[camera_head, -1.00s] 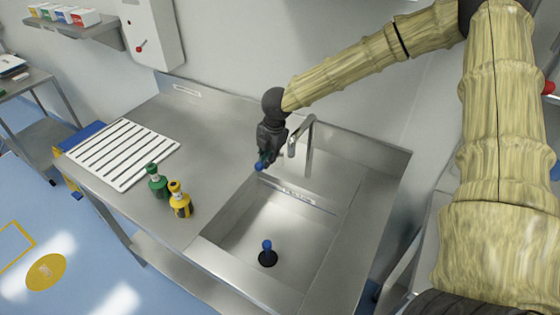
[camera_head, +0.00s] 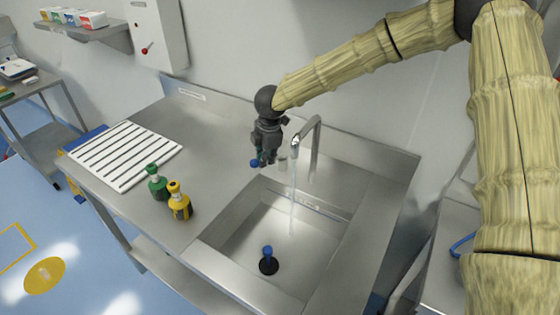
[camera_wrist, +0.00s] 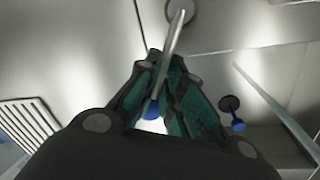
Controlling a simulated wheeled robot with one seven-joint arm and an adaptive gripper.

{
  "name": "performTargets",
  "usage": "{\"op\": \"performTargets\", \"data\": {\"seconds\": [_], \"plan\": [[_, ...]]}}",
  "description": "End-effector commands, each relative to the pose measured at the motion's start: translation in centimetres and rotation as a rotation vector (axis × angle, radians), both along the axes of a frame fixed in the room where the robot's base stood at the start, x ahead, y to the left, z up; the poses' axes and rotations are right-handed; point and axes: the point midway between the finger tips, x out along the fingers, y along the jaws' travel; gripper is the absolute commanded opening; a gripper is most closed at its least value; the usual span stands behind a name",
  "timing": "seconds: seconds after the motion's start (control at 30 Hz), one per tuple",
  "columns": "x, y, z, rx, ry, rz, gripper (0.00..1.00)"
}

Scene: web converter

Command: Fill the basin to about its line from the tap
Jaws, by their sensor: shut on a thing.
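The steel basin (camera_head: 225,232) is sunk in the counter. A black plug with a blue knob (camera_head: 268,262) sits on its floor. A marked strip (camera_head: 312,204) runs along its back wall. The tap (camera_head: 316,150) arches over the back edge, and a thin stream of water (camera_head: 293,182) falls from its spout. I cannot tell any water level. My gripper (camera_head: 263,156) is left of the tap, shut on the tap lever (camera_wrist: 172,45). The lever's blue end (camera_wrist: 152,109) shows between the green finger pads.
A green bottle (camera_head: 157,185) and a yellow bottle (camera_head: 180,203) stand on the counter left of the basin. A white slatted rack (camera_head: 125,153) lies farther left. A wall box with a red lever (camera_head: 157,38) is behind. The counter between rack and gripper is clear.

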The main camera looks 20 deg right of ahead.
Motion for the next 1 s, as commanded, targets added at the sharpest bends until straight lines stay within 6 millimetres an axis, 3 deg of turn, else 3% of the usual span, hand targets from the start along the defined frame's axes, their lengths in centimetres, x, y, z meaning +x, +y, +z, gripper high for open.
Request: {"op": "performTargets", "data": {"seconds": [0.13,0.43,0.47,0.57,1.0], "plan": [[0.44,0.94,0.22,0.002,-0.005,-0.008,0.00],[0.42,1.01,0.27,0.004,-0.004,-0.010,0.00],[0.41,1.01,0.27,0.004,-0.004,-0.009,0.13],[0.37,0.98,0.23,0.004,-0.003,-0.010,0.31],[0.21,0.78,0.64,0.002,-0.002,-0.011,0.31]]}}
